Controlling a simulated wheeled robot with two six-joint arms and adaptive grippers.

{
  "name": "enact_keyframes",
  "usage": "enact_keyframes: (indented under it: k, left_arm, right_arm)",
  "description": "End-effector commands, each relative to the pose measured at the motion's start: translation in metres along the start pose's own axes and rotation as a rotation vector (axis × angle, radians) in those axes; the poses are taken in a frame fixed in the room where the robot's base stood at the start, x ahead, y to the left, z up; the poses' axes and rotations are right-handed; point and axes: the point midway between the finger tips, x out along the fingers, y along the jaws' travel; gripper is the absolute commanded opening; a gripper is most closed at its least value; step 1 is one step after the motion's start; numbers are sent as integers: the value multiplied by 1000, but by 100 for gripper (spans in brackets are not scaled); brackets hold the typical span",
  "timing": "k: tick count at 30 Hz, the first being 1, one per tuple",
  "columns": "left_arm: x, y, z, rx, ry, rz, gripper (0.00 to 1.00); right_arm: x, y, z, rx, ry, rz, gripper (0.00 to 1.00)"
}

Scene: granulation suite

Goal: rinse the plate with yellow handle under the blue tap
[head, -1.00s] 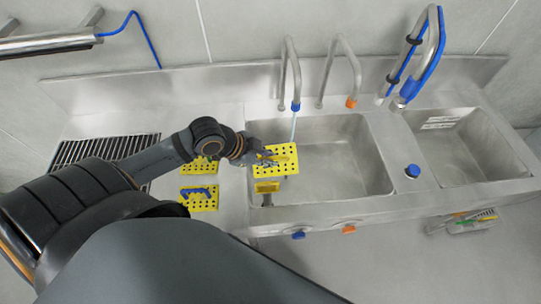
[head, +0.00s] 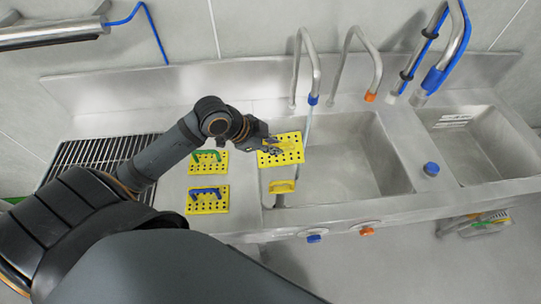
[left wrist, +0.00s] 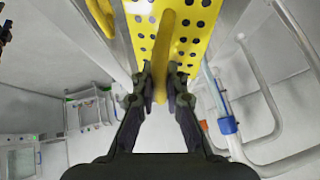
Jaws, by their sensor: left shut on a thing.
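The perforated yellow plate with a yellow handle (head: 292,155) is in my left gripper (head: 268,144), over the left part of the left sink. In the left wrist view my left gripper (left wrist: 160,82) is shut on the yellow handle (left wrist: 164,45), with the plate (left wrist: 199,22) behind it. The blue-ended tap (head: 313,99) stands behind the sink. A thin pale stream runs down from it by the plate's right edge. I cannot tell whether it touches the plate. My right gripper is not in view.
Plates with a green handle (head: 221,169) and a blue handle (head: 220,207) lie on the counter left of the sink (head: 350,165). A smaller yellow piece (head: 282,187) shows below the held plate. An orange-ended tap (head: 370,96) stands to the right of the blue one.

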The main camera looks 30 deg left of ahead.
Motion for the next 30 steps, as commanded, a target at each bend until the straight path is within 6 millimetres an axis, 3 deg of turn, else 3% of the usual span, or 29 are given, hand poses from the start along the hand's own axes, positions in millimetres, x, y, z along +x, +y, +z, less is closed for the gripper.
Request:
enact_keyframes:
  k: [2,15,30]
  left_arm:
    - [9,-6,0,1,8,-3,0]
    - [37,-46,-9,0,7,-1,0]
    - [58,-77,-16,1,4,1,0]
  right_arm:
    - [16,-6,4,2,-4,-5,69]
    - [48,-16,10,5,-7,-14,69]
    - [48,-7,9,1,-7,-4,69]
